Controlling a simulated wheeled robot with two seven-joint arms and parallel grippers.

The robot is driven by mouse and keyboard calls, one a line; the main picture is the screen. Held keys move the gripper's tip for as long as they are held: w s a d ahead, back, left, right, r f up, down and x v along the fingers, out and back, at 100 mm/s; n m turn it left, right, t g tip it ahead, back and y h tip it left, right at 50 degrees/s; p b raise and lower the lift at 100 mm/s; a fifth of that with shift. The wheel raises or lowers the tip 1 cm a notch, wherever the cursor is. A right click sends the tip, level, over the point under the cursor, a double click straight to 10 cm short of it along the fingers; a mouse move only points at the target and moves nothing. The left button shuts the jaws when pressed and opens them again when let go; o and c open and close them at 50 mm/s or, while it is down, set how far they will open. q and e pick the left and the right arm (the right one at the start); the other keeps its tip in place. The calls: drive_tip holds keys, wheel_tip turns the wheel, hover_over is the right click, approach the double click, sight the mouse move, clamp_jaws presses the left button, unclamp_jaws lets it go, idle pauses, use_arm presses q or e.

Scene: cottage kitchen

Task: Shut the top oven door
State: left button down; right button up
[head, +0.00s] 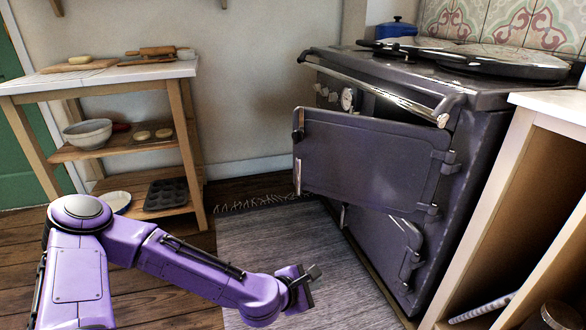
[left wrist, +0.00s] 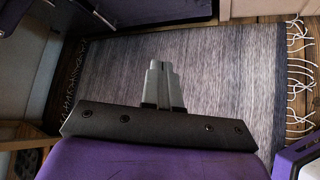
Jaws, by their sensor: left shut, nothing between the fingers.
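The dark grey range cooker stands on the right in the head view, with its top oven door (head: 365,157) swung open towards me on hinges at its right side. A small dark latch handle (head: 298,125) is on the door's free left edge. My left gripper (head: 314,272) is below and in front of the door, over the rug, apart from the door. In the left wrist view its fingers (left wrist: 162,72) are together and empty. My right gripper is in neither view.
A chrome rail (head: 380,88) runs along the cooker's front above the door. A lower oven door (head: 385,245) is beneath. A wooden shelf trolley (head: 185,130) stands at left, and a wooden cabinet (head: 510,200) is close on the right. The striped rug (head: 270,240) is clear.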

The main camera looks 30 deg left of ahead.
use_arm(q)
drive_tip(key=w+a+r+n+t+y+p, duration=0.15)
drive_tip(key=a+r+n+t, duration=0.35)
drive_tip(key=a+r, duration=0.55)
drive_tip(key=w+a+r+n+t+y+p, duration=0.1)
drive_tip(key=w+a+r+n+t+y, duration=0.15)
drive_tip(key=a+r+n, duration=0.8)
drive_tip(key=w+d+r+m+b, duration=0.1)
drive_tip(key=w+m+b, duration=0.1)
drive_tip(key=w, duration=0.5)
drive_tip(key=w+d+r+m+b, duration=0.1)
drive_tip(key=w+r+m+b, duration=0.1)
drive_tip(key=w, duration=0.5)
drive_tip(key=shift+d, duration=0.3)
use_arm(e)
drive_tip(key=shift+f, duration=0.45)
use_arm(q)
drive_tip(key=shift+w+g+b, duration=0.1)
drive_tip(key=shift+g+b, duration=0.15)
drive_tip(key=shift+b, duration=0.05)
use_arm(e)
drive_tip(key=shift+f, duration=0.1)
